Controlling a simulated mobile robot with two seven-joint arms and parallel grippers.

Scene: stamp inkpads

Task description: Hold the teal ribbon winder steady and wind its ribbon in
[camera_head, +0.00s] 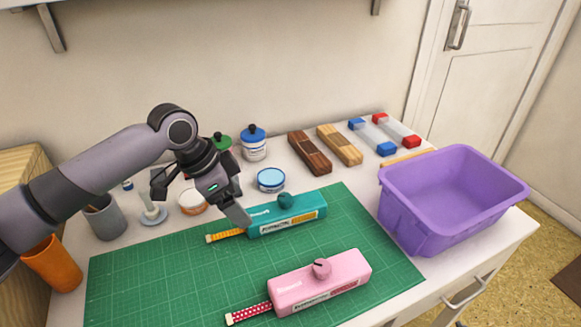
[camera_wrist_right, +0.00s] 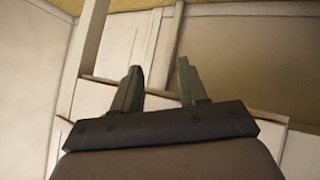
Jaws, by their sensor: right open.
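The teal ribbon winder (camera_head: 300,211) lies on the green cutting mat (camera_head: 160,270) in the head view, with a round teal knob (camera_head: 285,200) on top. A short yellow ribbon (camera_head: 224,237) sticks out of its left end onto the mat. My left gripper (camera_head: 238,213) reaches down at the winder's left end, with a grey finger beside or touching it. The other finger is not clear, so I cannot tell whether it grips the winder. My right gripper (camera_wrist_right: 159,68) is open and empty in the right wrist view, away from the winder.
A pink winder (camera_head: 320,284) with a red dotted ribbon (camera_head: 248,314) lies at the mat's front. A purple bin (camera_head: 400,208) stands at the right. Several jars, including a blue-lidded one (camera_head: 254,145), and stamp blocks line the back. Cups stand at the left.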

